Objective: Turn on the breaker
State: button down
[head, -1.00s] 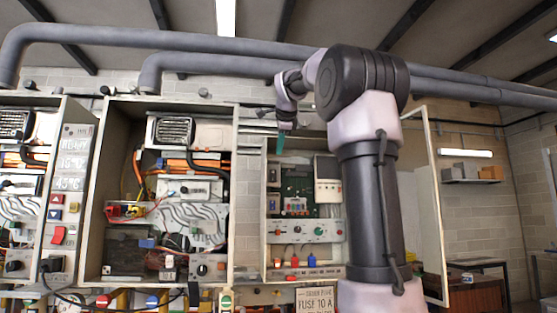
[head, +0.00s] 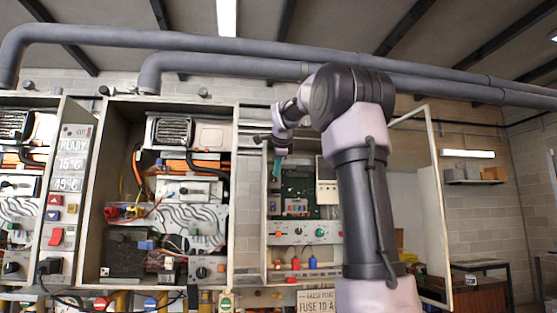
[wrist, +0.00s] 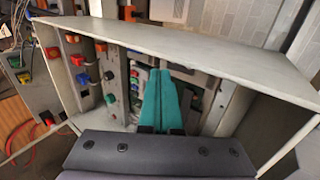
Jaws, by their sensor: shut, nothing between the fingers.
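My gripper (head: 277,168) has teal fingers, shut and empty, pointing down at the upper left of the open right cabinet (head: 250,200). In the wrist view the closed fingers (wrist: 162,100) lie in front of the cabinet's panels and hide part of them. A green circuit board (head: 298,182), a pale switch box (head: 327,188) and a grey panel with knobs (head: 305,232) sit inside this cabinet. Small dark switches show at its left side, just below the fingers. I cannot tell for certain which part is the breaker. My arm covers the cabinet's right part.
The middle cabinet (head: 98,210) holds wires and a fan unit. A display panel with a red switch (head: 56,237) stands to its left. The right cabinet's door (head: 437,200) is swung open. Pipes (head: 240,40) run overhead. In the wrist view the cabinet's pale edge (wrist: 200,50) lies beyond the fingers.

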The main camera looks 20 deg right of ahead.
aim_at(273, 180)
jog(key=shift+w+d+f, duration=0.15)
jog(key=shift+w+d, duration=0.05)
jog(key=shift+w, duration=0.55)
jog(key=shift+w+d+f, duration=0.15)
jog(key=shift+w+d, duration=0.1)
jog(key=shift+w, duration=0.45)
jog(key=shift+w+d+f, duration=0.15)
jog(key=shift+w+d, duration=0.05)
jog(key=shift+w, duration=0.55)
jog(key=shift+w+f, duration=0.15)
jog(key=shift+w, duration=0.1)
jog(key=shift+s, duration=0.1)
